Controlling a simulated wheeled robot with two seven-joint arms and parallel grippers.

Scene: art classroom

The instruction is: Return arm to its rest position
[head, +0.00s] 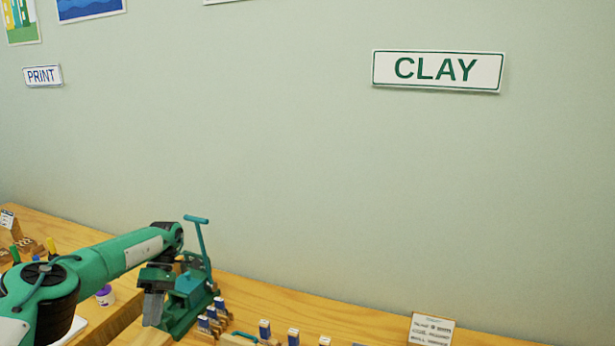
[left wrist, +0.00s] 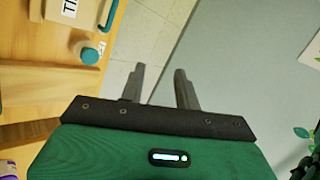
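My left arm (head: 110,260) is green and comes in from the left over the wooden bench. My left gripper (head: 153,310) has its grey fingers pointing down, in front of a green machine with a teal lever. In the left wrist view the two fingers of the left gripper (left wrist: 159,70) stand apart with nothing between them. I cannot tell whether the gripper touches the machine. My right arm and gripper are not in view.
The green machine (head: 199,232) with its upright lever is close to my left gripper. Several small blue-and-white labelled blocks (head: 265,329) and a card (head: 431,330) stand along the wooden bench (head: 300,306). A purple-and-white jar (head: 105,295) is near my arm. A CLAY sign (head: 437,70) hangs on the wall.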

